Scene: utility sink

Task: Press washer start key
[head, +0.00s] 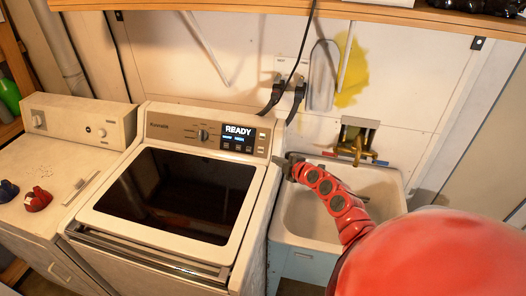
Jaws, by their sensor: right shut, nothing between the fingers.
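The washer (245,200) is a cream top-loader with a dark glass lid, left of the middle in the head view. Its control panel (173,130) has a round knob and a lit display (238,138) that reads "READY". Small keys (261,142) sit in a column right of the display; their labels are too small to read. My right gripper (279,161) is dark, at the end of my red arm, close to the panel's right end. It is shut and empty. I cannot tell whether it touches the washer. My left gripper is not in view.
A white utility sink (300,225) with a brass faucet (356,146) stands right of the washer, under my right arm. A second cream appliance (60,175) stands at the left with red and blue items on it. A wooden shelf (240,6) runs overhead.

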